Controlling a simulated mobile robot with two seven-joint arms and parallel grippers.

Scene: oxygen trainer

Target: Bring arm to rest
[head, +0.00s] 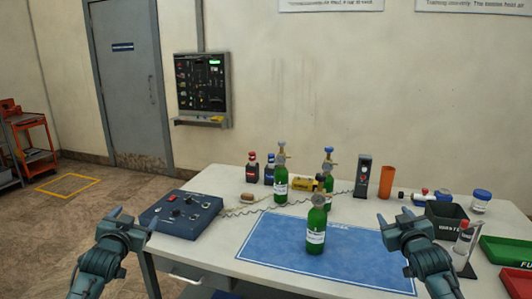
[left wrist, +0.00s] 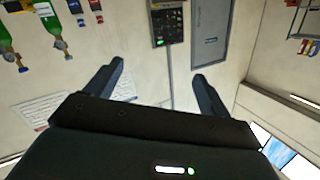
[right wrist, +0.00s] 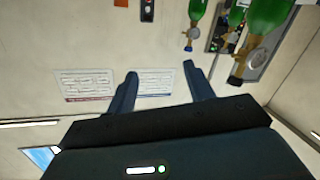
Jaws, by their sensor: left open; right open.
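My left gripper (head: 131,222) is open and empty, to the left of the table in the head view, near the blue control box. Its two fingers stand apart in the left wrist view (left wrist: 158,92), with nothing between them. My right gripper (head: 404,222) is open and empty over the right part of the table, beside the blue mat. Neither gripper touches any object that I can see.
A green bottle (head: 316,228) stands on the blue mat (head: 265,248); two more stand behind. The blue control box (head: 182,212) is at the table's left. A dark bin (head: 446,216), a green tray (head: 503,252) and a red tray (head: 514,282) are at right. The mat's left half is clear.

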